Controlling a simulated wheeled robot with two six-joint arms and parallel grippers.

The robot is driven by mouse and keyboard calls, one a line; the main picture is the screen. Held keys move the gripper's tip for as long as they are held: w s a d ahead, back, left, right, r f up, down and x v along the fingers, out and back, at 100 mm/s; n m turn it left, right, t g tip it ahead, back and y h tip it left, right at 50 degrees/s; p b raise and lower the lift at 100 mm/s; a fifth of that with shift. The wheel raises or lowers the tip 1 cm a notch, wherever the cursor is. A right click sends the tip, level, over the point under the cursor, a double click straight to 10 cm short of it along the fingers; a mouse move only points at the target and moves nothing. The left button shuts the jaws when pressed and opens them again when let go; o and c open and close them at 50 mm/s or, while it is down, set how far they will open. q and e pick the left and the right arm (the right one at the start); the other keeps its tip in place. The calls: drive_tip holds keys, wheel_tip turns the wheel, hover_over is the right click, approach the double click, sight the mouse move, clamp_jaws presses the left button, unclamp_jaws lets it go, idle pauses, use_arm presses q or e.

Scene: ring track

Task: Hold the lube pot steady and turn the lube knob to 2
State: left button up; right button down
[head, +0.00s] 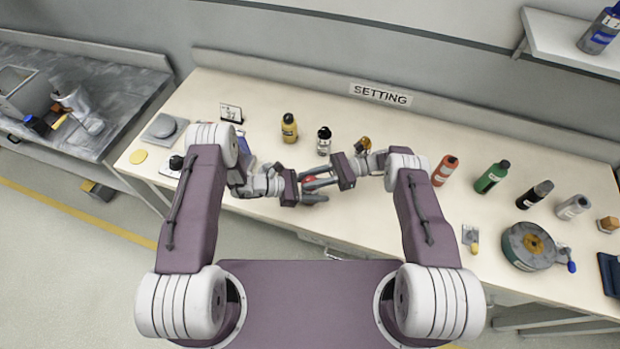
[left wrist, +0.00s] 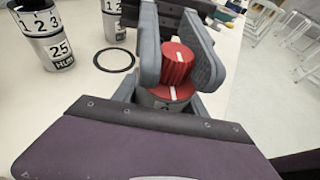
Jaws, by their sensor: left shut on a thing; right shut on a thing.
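The lube pot stands near the front edge of the bench, mostly hidden by both grippers, with a bit of red showing in the head view (head: 309,179). In the left wrist view its red knob (left wrist: 178,66) has a white mark on top, above a red collar (left wrist: 160,93) with another white mark. The scale on the pot's body is too hidden to read. My left gripper (head: 318,198) is shut on the pot's body from the left. My right gripper (head: 308,183) comes in from the right, its grey fingers shut on the knob.
A yellow bottle (head: 289,128) and a white-labelled bottle (head: 323,141) stand behind the grippers. Red (head: 445,170) and green (head: 492,177) bottles stand to the right. A "SETTING" sign (head: 380,94) is at the back. A black ring (left wrist: 115,60) lies beside numbered cans (left wrist: 50,38).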

sight(310, 179)
drive_tip(key=c, duration=1.1)
unclamp_jaws()
wheel_tip(310, 179, up, 10)
